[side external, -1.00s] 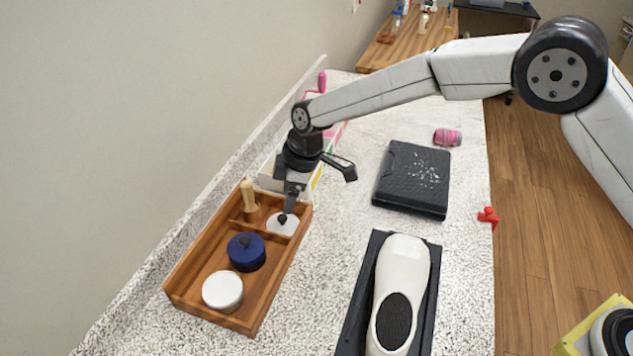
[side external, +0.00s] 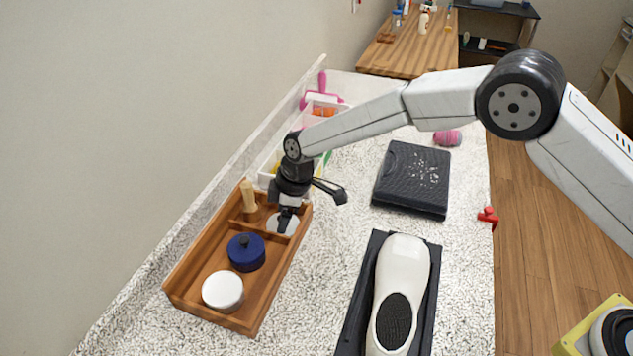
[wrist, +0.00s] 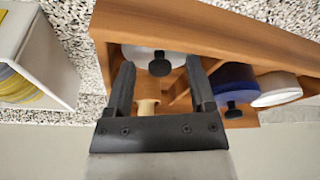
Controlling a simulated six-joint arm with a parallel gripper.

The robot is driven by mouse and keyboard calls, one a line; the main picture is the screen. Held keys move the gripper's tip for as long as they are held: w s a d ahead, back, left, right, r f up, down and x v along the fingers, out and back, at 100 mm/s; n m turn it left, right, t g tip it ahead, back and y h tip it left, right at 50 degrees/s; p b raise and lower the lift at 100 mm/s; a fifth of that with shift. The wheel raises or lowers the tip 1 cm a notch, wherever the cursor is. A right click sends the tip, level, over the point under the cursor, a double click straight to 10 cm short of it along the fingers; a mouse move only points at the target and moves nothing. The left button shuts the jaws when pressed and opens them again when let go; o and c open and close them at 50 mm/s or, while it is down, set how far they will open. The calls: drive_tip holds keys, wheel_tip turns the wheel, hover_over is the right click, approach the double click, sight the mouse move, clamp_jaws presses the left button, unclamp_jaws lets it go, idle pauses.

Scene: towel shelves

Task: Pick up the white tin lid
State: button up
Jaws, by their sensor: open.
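The white tin lid (side external: 272,223), a white disc, lies in the far compartment of the wooden tray (side external: 187,265). In the wrist view the lid (wrist: 135,54) has a black knob (wrist: 160,65) on top. My gripper (side external: 284,220) points down over this lid and partly hides it in the side view. In the wrist view my gripper (wrist: 160,76) is open, and the knob shows between its fingertips. Whether the fingers touch the lid or knob I cannot tell.
A dark blue lidded tin (side external: 246,254) and a white round tin (side external: 222,291) stand in the tray's larger compartment. A wooden peg (side external: 248,195) stands near the lid. A white bin (wrist: 28,50) is beside the tray. A black case (side external: 412,178) lies right on the counter.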

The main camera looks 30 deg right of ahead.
idle(0.4)
clamp_jaws()
drive_tip(key=shift+r, duration=0.1)
drive_tip(key=shift+r, duration=0.7)
drive_tip(key=s+d+r, duration=0.6)
drive_tip(key=s+r, duration=0.5)
drive_tip(key=s, duration=0.1)
drive_tip(key=shift+s+r, duration=0.2)
drive_tip(key=shift+s, duration=0.15)
